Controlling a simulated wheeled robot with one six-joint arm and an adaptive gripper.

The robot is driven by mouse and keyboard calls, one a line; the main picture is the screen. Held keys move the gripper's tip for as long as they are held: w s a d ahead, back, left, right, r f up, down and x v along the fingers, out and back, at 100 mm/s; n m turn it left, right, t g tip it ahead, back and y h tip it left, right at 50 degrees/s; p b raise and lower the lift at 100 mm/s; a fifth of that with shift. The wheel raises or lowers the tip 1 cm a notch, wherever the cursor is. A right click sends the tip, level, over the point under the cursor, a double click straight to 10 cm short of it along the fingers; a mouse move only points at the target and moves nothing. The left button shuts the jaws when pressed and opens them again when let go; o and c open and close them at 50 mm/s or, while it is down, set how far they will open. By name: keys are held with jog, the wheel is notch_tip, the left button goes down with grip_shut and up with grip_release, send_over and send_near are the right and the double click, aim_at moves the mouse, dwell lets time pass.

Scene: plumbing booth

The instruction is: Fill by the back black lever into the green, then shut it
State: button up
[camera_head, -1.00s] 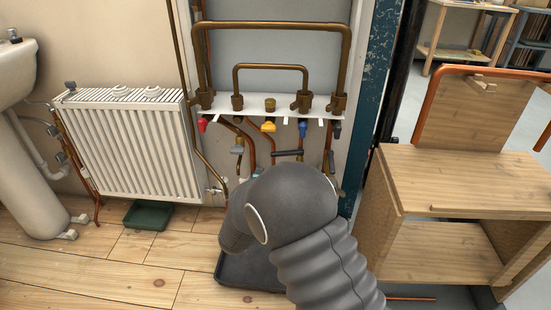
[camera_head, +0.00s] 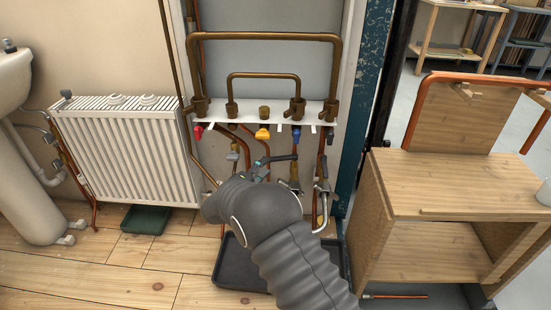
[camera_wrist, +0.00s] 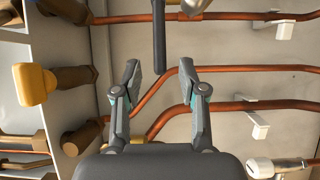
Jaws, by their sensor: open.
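A black lever (camera_head: 282,158) lies roughly level on the pipework below the white manifold plate. In the wrist view this black lever (camera_wrist: 159,40) points down the picture, and its free end is between my fingertips or just beyond them. My gripper (camera_wrist: 160,73) is open, one finger on each side of the lever's line, and I see no clear contact. In the head view my gripper (camera_head: 259,172) is small and partly hidden by my wrist, close to the lever. Another dark handle (camera_head: 330,136) hangs at the plate's right end. No gauge face is readable.
Red (camera_head: 198,131), yellow (camera_head: 263,134) and blue (camera_head: 296,131) handles hang under the plate. A silver hose (camera_head: 323,200) and copper pipes crowd the space. A black tray (camera_head: 228,272) and a green tray (camera_head: 144,222) lie on the floor. A wooden bench (camera_head: 440,185) stands right.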

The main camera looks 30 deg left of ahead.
aim_at(275, 157)
jog(key=w, duration=0.4)
jog(key=w+d, duration=0.1)
jog(key=w, duration=0.2)
jog(key=shift+w, duration=0.1)
grip_shut()
